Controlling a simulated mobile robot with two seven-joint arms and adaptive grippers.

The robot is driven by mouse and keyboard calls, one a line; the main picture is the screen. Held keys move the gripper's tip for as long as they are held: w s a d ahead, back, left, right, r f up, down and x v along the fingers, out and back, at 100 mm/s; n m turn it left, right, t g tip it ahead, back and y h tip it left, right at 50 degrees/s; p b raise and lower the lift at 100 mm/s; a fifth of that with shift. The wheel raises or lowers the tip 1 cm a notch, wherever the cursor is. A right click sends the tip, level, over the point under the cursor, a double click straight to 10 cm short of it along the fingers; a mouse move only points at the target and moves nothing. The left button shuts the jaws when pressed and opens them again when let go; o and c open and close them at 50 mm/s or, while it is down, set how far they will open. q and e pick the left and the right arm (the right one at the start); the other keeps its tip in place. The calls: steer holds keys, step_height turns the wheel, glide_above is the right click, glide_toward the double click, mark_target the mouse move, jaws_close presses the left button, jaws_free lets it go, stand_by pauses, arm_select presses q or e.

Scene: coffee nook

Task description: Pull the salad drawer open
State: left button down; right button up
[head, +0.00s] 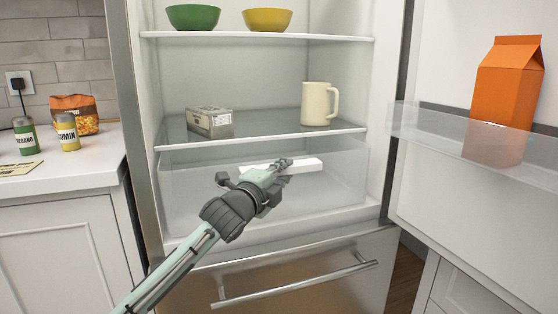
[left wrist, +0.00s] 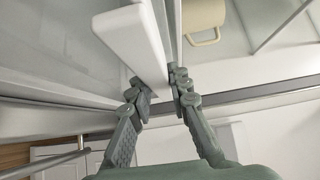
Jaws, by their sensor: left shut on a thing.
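The salad drawer (head: 335,192) is a clear, see-through box at the bottom of the fridge compartment, below the lower glass shelf. A white bar handle (head: 306,166) runs along the upper middle of its front. My left gripper (head: 281,166) reaches in from the lower left and is shut at the handle. In the left wrist view the white handle (left wrist: 128,38) runs down between the two fingers of my left gripper (left wrist: 162,88). The fingers hide part of the handle in the head view. The drawer looks empty. My right gripper is not in view.
The fridge door (head: 460,205) stands open at the right, with an orange carton (head: 508,85) on its shelf. A cream mug (head: 316,104) and a grey box (head: 209,121) stand on the shelf above the drawer. The freezer handle (head: 295,281) juts out below.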

arm_select(q)
steer(key=s+d+p, duration=0.3)
steer(key=s, duration=0.8)
steer(key=shift+d+p, duration=0.25)
steer(key=shift+p, duration=0.15)
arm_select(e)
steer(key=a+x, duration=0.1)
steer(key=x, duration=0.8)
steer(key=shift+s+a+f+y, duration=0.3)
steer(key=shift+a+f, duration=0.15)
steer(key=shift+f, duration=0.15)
arm_select(q)
steer(key=shift+f, duration=0.1)
steer(key=c, duration=1.4)
jaws_free()
steer(key=v, duration=1.2)
